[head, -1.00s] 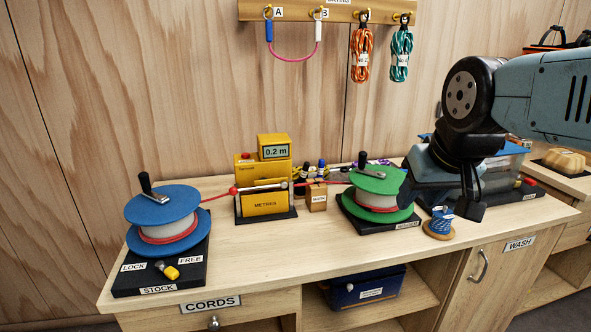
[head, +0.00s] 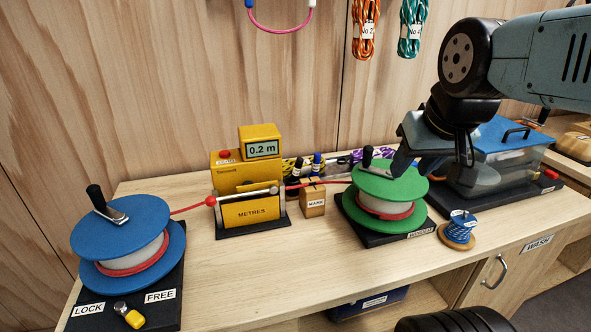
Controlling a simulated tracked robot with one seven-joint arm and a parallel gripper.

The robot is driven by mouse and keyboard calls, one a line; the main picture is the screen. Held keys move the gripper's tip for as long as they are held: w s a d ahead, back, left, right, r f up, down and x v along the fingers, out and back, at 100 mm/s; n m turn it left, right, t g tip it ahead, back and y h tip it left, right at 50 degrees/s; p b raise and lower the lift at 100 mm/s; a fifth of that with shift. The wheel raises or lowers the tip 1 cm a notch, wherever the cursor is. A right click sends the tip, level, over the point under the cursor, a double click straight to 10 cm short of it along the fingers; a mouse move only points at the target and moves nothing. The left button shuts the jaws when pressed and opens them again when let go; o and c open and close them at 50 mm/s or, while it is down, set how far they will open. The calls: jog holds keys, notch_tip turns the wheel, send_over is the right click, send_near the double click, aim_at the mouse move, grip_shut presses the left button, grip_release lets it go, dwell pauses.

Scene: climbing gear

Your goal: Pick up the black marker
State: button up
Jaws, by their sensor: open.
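The black marker (head: 295,172) stands upright at the back middle of the bench, between the yellow metre counter and a blue-capped marker (head: 317,164). Its lower part is partly hidden by the counter's frame and the small wooden block (head: 312,204) in front. My gripper (head: 430,165) is open and empty, above and behind the green reel, to the right of the markers. Its fingers point down and are clear of the marker.
The yellow counter (head: 246,172) reads 0.2 m. A red cord runs from the blue reel (head: 120,218) through it to the green reel (head: 390,182). A blue-lidded clear box (head: 500,158) and blue thread spool (head: 460,229) are at right. The bench front middle is clear.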

jog(key=shift+o, duration=1.1)
jog(key=shift+w, duration=0.2)
jog(key=n+g+y, duration=0.1)
jog(key=g+y, duration=0.1)
jog(key=y, duration=0.2)
send_over(297, 179)
jog(key=s+d, duration=0.3)
jog(key=d, duration=0.1)
notch_tip(297, 179, down, 9)
jog(key=x, duration=1.3)
jog(key=shift+d+f, duration=0.25)
jog(key=shift+d, duration=0.05)
jog(key=shift+c, duration=0.3)
grip_shut()
jog(key=shift+r, duration=0.15)
